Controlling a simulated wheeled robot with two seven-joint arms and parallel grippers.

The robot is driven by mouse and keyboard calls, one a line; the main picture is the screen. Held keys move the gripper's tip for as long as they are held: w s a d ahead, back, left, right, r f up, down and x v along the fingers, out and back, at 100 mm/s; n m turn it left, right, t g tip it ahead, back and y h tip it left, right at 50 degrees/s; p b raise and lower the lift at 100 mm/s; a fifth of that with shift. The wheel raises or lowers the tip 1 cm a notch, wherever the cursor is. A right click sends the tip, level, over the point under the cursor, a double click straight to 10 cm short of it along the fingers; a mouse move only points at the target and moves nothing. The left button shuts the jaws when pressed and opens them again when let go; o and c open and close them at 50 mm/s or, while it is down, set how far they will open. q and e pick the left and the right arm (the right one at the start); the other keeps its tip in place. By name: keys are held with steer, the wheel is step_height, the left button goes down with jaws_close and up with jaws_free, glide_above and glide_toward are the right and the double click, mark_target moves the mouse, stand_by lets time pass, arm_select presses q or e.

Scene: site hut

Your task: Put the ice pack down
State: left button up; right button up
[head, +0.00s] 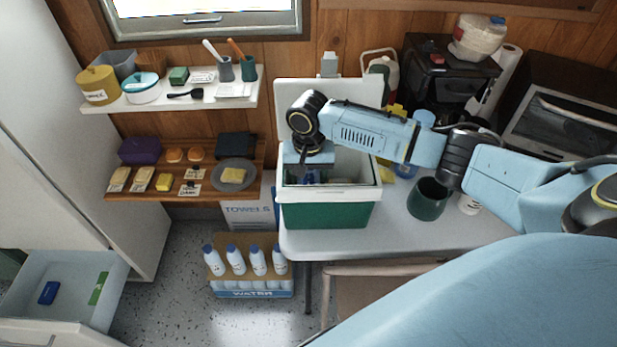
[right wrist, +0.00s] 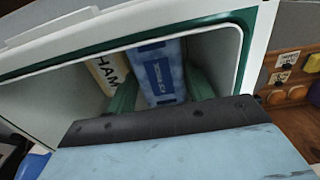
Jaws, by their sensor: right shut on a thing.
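The ice pack (right wrist: 160,73) is a blue slab with a darker blue label, seen in the right wrist view inside the cooler. My right gripper (right wrist: 163,92) reaches down into the cooler, with its green fingers shut on the ice pack, one on each side. In the head view this gripper (head: 308,172) is at the cooler's left part, its fingertips mostly hidden. The green and white cooler (head: 325,216) stands open on the table, its lid raised behind. I cannot tell whether the ice pack touches the cooler floor. My left gripper is not in view.
A pack marked HAM (right wrist: 104,72) lies beside the ice pack in the cooler. A dark green mug (head: 428,203) stands on the table (head: 385,238) right of the cooler. Bottled water (head: 250,270) is on the floor.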

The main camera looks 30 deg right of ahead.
mark_target(308, 182)
steer(key=shift+f, duration=0.55)
steer(key=o, duration=0.9)
steer(key=shift+c, duration=0.2)
steer(key=shift+r, duration=0.1)
steer(key=shift+r, duration=0.25)
step_height(308, 182, up, 13)
steer(key=p, duration=0.2)
steer(key=shift+f, duration=0.2)
